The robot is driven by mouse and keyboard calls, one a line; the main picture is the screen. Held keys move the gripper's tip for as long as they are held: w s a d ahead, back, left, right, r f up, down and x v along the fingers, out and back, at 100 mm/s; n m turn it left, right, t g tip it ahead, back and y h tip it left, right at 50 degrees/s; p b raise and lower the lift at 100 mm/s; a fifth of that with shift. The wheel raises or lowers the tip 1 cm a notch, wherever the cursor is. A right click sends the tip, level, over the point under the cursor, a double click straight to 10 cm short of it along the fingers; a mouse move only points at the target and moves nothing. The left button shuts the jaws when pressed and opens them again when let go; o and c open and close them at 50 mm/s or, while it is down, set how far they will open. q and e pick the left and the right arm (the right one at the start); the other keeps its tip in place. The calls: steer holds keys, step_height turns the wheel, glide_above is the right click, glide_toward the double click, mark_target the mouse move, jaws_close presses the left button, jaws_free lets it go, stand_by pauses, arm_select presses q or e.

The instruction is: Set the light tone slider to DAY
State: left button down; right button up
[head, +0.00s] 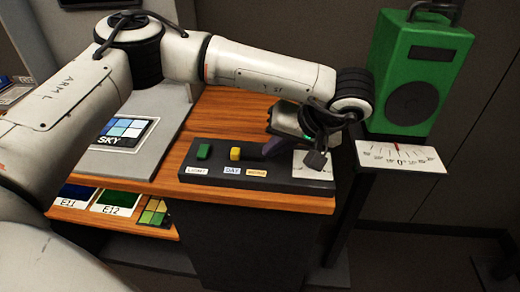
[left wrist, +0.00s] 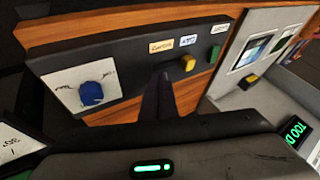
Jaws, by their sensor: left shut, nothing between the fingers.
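The dark panel (head: 215,180) lies on the wooden desk. Its yellow slider knob (head: 235,153) stands in line with the white DAY label (head: 232,171), left of an orange label (head: 257,174). In the left wrist view the yellow knob (left wrist: 188,62) also lines up with the middle label (left wrist: 188,40). My left gripper (head: 269,149) is shut and empty, over the panel to the right of the yellow knob. Its dark fingers (left wrist: 158,97) show beside the panel, apart from the knob. The slider's track cannot be made out. My right gripper is not in view.
A green block (head: 203,152) stands left of the slider, by the LIGHT label. A blue knob (left wrist: 92,93) sits on a white plate on the panel's other side. A green speaker (head: 420,75) and a dial scale (head: 400,156) stand at the right.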

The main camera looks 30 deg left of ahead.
arm_select(q)
steer(key=v, duration=0.7)
steer(key=shift+s+r, duration=0.2)
steer(key=shift+r, duration=0.05)
steer(key=shift+d, duration=0.1)
